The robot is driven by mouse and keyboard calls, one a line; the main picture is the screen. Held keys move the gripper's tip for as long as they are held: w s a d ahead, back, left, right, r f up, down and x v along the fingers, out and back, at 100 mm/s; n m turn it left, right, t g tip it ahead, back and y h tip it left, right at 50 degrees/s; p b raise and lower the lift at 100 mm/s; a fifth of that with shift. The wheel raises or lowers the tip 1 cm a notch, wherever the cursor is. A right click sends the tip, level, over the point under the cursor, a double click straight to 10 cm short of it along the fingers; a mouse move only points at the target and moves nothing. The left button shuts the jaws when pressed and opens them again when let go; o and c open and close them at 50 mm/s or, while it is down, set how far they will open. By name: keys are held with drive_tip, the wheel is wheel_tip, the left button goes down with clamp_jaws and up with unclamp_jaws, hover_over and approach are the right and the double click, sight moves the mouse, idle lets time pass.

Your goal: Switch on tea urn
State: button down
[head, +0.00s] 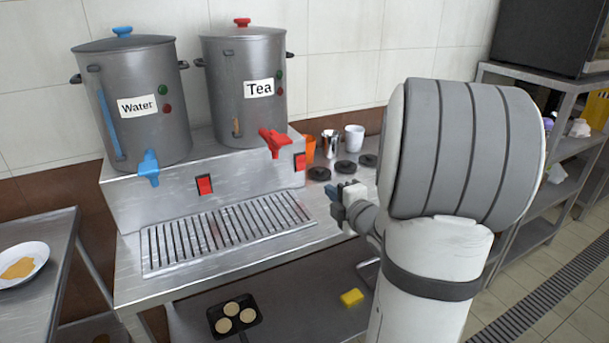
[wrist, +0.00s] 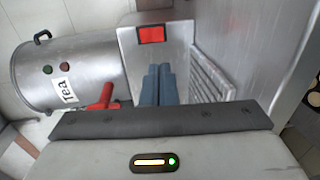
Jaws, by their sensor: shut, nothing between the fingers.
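The tea urn (head: 245,112) is a steel pot with a "Tea" label, a red tap (head: 275,142) and green and red dots on its side. It also shows sideways in the wrist view (wrist: 85,75). A red rocker switch (head: 300,162) sits on the steel stand right of the tap, and shows at the top of the wrist view (wrist: 151,34). I cannot tell its position. My gripper (head: 334,196) is shut and empty, in front of the stand and right of the drip grate. Its blue-grey fingers (wrist: 158,70) point at the stand near the switch, with no contact visible.
The water urn (head: 140,105) with a blue tap stands on the left, with another red switch (head: 205,185) below right. The drip grate (head: 228,232) lies before the stand. Cups, including a white one (head: 354,138), and black discs stand to the right.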

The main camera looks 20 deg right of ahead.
sight(302, 168)
drive_tip(key=shift+w, duration=0.1)
drive_tip(key=w, duration=0.4)
drive_tip(key=w+f, duration=0.1)
drive_tip(key=w, duration=0.4)
drive_tip(key=w+p, duration=0.1)
drive_tip(key=w, duration=0.3)
drive_tip(key=shift+w+a+f, duration=0.25)
drive_tip(key=shift+w+f, duration=0.05)
drive_tip(key=shift+w, duration=0.1)
drive_tip(key=shift+f, duration=0.1)
drive_tip(key=shift+w+f+b, duration=0.15)
drive_tip(key=shift+f+b, duration=0.15)
drive_tip(key=shift+b, duration=0.8)
drive_tip(key=shift+r, duration=0.3)
drive_tip(key=shift+f, duration=0.1)
